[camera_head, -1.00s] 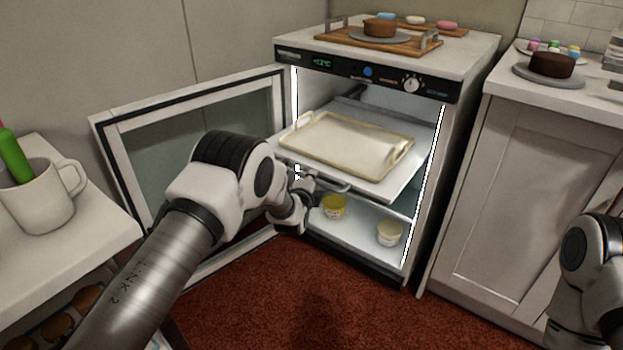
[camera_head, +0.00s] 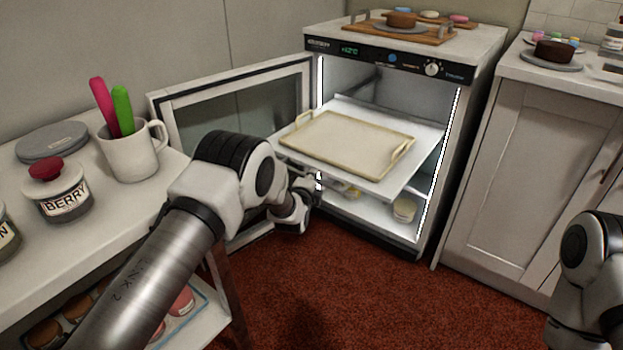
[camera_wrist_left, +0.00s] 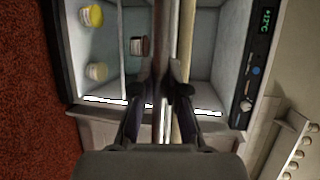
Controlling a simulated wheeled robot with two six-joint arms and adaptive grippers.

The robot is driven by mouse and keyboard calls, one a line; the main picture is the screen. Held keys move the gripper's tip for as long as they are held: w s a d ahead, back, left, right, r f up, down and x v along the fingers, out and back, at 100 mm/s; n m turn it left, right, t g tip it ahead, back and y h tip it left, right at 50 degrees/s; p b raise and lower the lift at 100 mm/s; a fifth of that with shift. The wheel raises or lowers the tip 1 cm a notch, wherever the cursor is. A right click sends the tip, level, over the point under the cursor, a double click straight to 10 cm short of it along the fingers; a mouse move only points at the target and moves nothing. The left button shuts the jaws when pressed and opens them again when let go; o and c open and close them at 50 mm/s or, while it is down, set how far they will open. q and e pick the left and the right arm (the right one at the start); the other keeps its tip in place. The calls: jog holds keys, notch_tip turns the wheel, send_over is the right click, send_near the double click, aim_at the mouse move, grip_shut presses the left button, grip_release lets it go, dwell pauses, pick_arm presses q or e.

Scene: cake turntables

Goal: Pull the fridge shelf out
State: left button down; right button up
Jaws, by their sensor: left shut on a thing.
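The fridge shelf (camera_head: 424,149) is a white panel that sticks out of the open fridge (camera_head: 462,110) towards me. A cream tray with gold rim and handles (camera_head: 352,146) lies flat on it. My left gripper (camera_head: 316,190) is at the shelf's front edge, low, with its fingertips partly hidden under the shelf in the head view. In the left wrist view the left gripper (camera_wrist_left: 168,95) is shut on the front of the shelf, which shows nearly edge-on between the fingers. My right gripper is out of view; only part of that arm shows.
The fridge door (camera_head: 240,105) stands open on the left. Jars, one cream (camera_head: 404,208), stand on the fridge floor below the shelf. A white side table (camera_head: 110,215) with a mug (camera_head: 132,152) is at left. A cabinet (camera_head: 535,170) is at right. Red carpet in front is clear.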

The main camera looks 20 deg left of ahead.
pick_arm(q)
jog(key=c, duration=1.2)
grip_release()
jog(key=s, duration=0.4)
jog(key=s+r, duration=0.1)
jog(key=s, duration=0.2)
jog(key=s+r, duration=0.1)
jog(key=s, duration=0.3)
jog(key=shift+s+d, duration=0.35)
